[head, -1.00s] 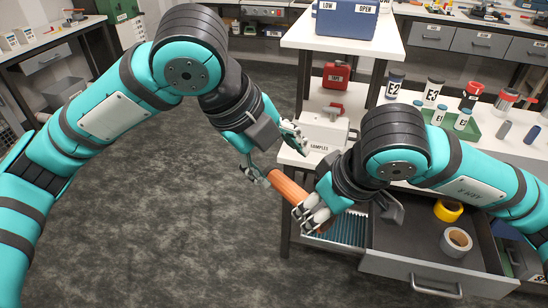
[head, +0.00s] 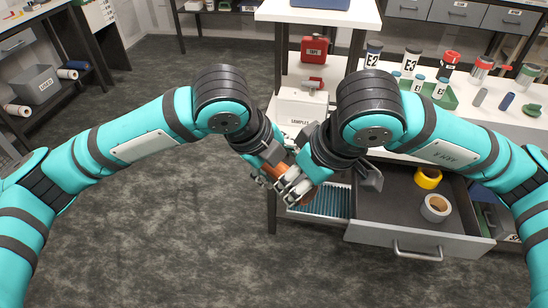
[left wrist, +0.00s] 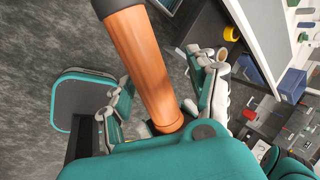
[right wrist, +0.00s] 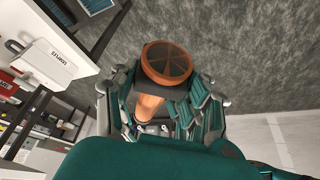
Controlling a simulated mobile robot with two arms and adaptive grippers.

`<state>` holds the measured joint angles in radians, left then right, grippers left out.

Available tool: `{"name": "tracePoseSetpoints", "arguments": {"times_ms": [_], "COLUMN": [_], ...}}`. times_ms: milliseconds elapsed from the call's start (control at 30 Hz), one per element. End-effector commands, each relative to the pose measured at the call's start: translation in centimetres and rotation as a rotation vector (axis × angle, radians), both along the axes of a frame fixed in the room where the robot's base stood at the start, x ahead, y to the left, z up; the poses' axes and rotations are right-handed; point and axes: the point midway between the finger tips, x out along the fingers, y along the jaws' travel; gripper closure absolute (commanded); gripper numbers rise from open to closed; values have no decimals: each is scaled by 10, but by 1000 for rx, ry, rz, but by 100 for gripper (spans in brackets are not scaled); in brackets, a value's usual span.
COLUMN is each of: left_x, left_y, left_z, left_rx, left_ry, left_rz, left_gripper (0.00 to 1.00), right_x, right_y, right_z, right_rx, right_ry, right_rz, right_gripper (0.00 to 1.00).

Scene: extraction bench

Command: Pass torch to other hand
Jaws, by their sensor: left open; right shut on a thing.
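The torch (head: 277,168) is an orange cylinder with a black band, held in the air in front of the open drawer; my grippers partly cover it. My right gripper (head: 291,188) is shut on it. In the right wrist view, the torch's wide round orange end (right wrist: 167,62) faces the camera between the fingers. My left gripper (head: 262,181) is open at the torch. In the left wrist view, the orange barrel (left wrist: 148,70) runs between its spread fingers, one on each side. I cannot tell whether these fingers touch it.
Below right is an open drawer (head: 385,222) with a yellow tape roll (head: 428,178) and a grey tape roll (head: 436,208). A white samples box (head: 302,106) and labelled jars, such as E2 (head: 373,55), stand on the bench behind. The floor at left is clear.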

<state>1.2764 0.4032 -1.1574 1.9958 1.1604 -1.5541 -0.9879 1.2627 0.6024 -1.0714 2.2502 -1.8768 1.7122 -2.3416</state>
Motion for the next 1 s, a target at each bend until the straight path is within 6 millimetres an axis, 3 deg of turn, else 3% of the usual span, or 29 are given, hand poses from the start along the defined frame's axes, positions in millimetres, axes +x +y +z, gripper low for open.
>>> {"name": "tracePoseSetpoints", "arguments": {"times_ms": [233, 667, 733, 767, 933, 1000], "left_x": [0, 0, 1, 1, 1, 0], "left_y": [0, -1, -1, -2, -2, -1], "left_z": [0, 1, 2, 2, 2, 2], "left_rx": [0, -4, -6, -6, -6, -5], "left_ry": [0, -3, -4, -5, -4, -4], "left_rz": [0, -1, -1, -1, -1, -1], "left_gripper": [42, 98, 100, 100, 100, 100], "right_x": [0, -1, -2, -2, -2, -1], "right_y": [0, 1, 2, 2, 1, 1], "right_z": [0, 0, 0, 0, 0, 0], "right_rx": [1, 2, 3, 3, 2, 1], "right_ry": [-1, 2, 2, 4, 3, 2], "right_rz": [0, 6, 7, 7, 6, 4], "right_gripper": [91, 90, 90, 52, 30, 26]}}
